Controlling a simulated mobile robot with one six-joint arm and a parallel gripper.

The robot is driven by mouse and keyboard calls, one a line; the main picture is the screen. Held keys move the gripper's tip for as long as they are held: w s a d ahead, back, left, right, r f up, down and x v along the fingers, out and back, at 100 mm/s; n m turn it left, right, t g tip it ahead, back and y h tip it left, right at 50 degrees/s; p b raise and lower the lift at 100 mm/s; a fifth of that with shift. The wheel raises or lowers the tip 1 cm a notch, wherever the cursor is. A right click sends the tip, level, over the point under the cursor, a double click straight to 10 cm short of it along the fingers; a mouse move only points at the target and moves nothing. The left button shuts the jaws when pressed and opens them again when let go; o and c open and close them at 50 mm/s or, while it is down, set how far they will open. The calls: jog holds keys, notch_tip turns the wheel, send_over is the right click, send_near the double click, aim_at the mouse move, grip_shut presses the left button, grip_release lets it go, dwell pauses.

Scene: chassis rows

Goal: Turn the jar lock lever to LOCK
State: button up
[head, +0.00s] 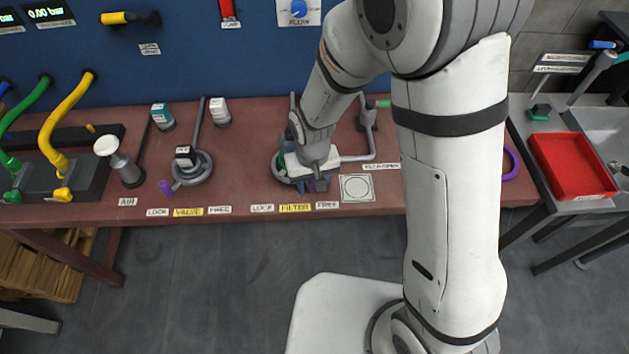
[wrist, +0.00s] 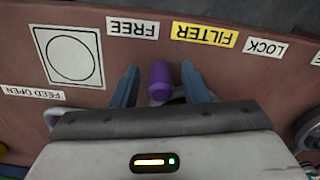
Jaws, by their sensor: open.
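A purple lever knob (wrist: 161,80) stands between the two blue fingers of my gripper (wrist: 160,84) in the wrist view. The fingers are open, one on each side of it, with a visible gap at least on the left. The knob points toward the label strip, between the FREE label (wrist: 132,28) and the yellow FILTER label (wrist: 204,33); the LOCK label (wrist: 266,47) is farther right. My wrist hides most of that station.
A similar station with a purple lever (head: 166,188) stands left, behind the VALVE label (head: 188,211). A bent grey pipe (head: 358,157) rises close to the right of my wrist. A square pad (head: 357,188) lies right of the labels. A red tray (head: 572,163) is far right.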

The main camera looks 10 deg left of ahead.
jog(key=shift+c, duration=0.2)
grip_shut()
dwell(0.4)
